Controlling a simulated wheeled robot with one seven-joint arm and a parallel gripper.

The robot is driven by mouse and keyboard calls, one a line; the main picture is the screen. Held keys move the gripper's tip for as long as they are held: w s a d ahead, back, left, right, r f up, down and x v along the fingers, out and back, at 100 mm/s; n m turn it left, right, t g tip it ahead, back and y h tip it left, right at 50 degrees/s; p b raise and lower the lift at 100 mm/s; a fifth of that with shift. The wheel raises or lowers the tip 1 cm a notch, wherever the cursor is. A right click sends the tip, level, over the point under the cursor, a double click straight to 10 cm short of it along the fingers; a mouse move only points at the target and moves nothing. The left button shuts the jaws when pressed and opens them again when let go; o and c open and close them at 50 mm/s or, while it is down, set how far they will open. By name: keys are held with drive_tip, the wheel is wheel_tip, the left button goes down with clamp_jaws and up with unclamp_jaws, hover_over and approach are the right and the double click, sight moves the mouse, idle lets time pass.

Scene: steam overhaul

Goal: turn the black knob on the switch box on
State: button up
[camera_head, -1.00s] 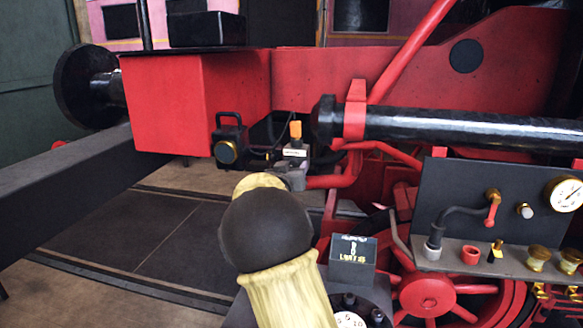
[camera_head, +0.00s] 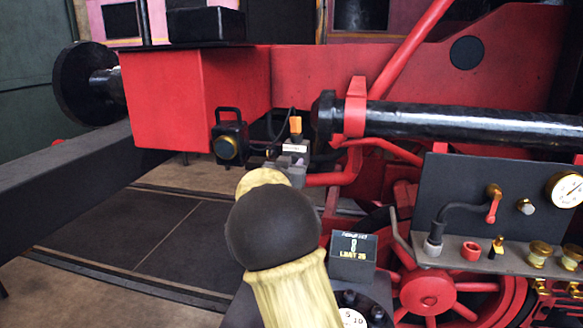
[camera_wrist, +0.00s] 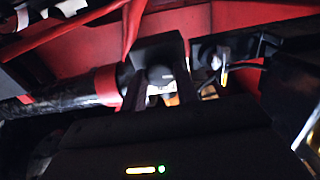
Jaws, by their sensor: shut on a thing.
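The switch box (camera_head: 294,148) is a small grey box with a white label and an orange part on top, in front of the red frame in the head view. My gripper is mostly hidden behind my own arm there, close to the box's front. In the wrist view my gripper's two dark fingers (camera_wrist: 160,92) are closed around a dark, rounded knob (camera_wrist: 159,75). White and orange parts of the box show blurred between the fingers. The knob's turned position cannot be read, and it is hidden in the head view.
A black cylinder (camera_head: 440,120) with a red band extends right. A panel (camera_head: 470,200) with a gauge and valve handle is at right. A dark beam (camera_head: 70,195) crosses the left; floor below is open.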

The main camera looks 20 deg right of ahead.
drive_tip(key=m+b, duration=0.2)
drive_tip(key=m, duration=0.2)
drive_tip(key=shift+f+b, duration=0.1)
drive_tip(key=shift+b, duration=0.2)
drive_tip(key=m+b, duration=0.2)
drive_tip(key=m, duration=0.2)
drive_tip(key=m+b, duration=0.4)
drive_tip(key=m, duration=0.3)
drive_tip(key=shift+m+y+b, duration=0.3)
drive_tip(key=shift+y, duration=0.1)
drive_tip(key=o, duration=1)
drive_tip(key=shift+s, duration=0.1)
